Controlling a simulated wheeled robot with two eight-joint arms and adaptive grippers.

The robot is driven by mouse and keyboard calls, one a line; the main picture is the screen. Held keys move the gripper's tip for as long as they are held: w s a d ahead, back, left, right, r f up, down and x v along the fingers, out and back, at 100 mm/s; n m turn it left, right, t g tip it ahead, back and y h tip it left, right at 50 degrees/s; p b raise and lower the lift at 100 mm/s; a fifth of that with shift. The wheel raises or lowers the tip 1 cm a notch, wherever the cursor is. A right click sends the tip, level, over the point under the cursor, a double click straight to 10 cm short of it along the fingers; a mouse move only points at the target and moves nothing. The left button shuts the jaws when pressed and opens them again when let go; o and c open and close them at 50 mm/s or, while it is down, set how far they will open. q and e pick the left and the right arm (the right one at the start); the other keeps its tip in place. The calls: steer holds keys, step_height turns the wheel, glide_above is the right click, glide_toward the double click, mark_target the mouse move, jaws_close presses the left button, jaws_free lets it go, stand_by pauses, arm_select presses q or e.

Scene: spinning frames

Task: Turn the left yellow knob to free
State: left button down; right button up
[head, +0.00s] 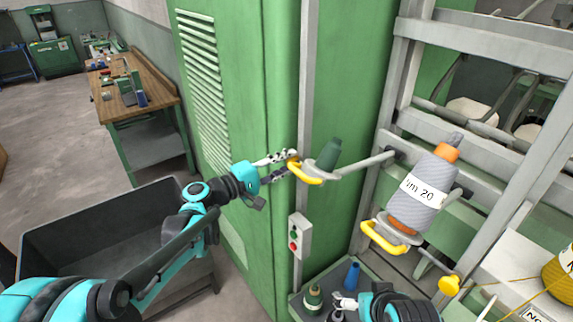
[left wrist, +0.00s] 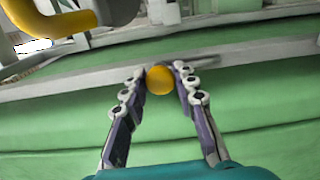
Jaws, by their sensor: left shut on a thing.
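The left yellow knob (left wrist: 159,80) is a round ball between the two fingertips of my left gripper (left wrist: 160,82) in the left wrist view. In the head view my left gripper (head: 284,165) reaches in from the left to the grey post, and its fingers mostly hide the knob. The gripper is shut on the knob.
A bobbin marked "Nm 20" (head: 408,208) stands on the right, with another yellow handle (head: 385,238) and yellow knob (head: 449,286) below. A button box (head: 300,237) is on the post. A tray (head: 297,304) holds bottles. A dark grey bin (head: 60,240) stands left.

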arm_select(q)
steer(key=shift+m, duration=0.4)
steer(key=c, duration=1.5)
jaws_free()
steer(key=v, duration=1.2)
steer(key=shift+f, duration=0.1)
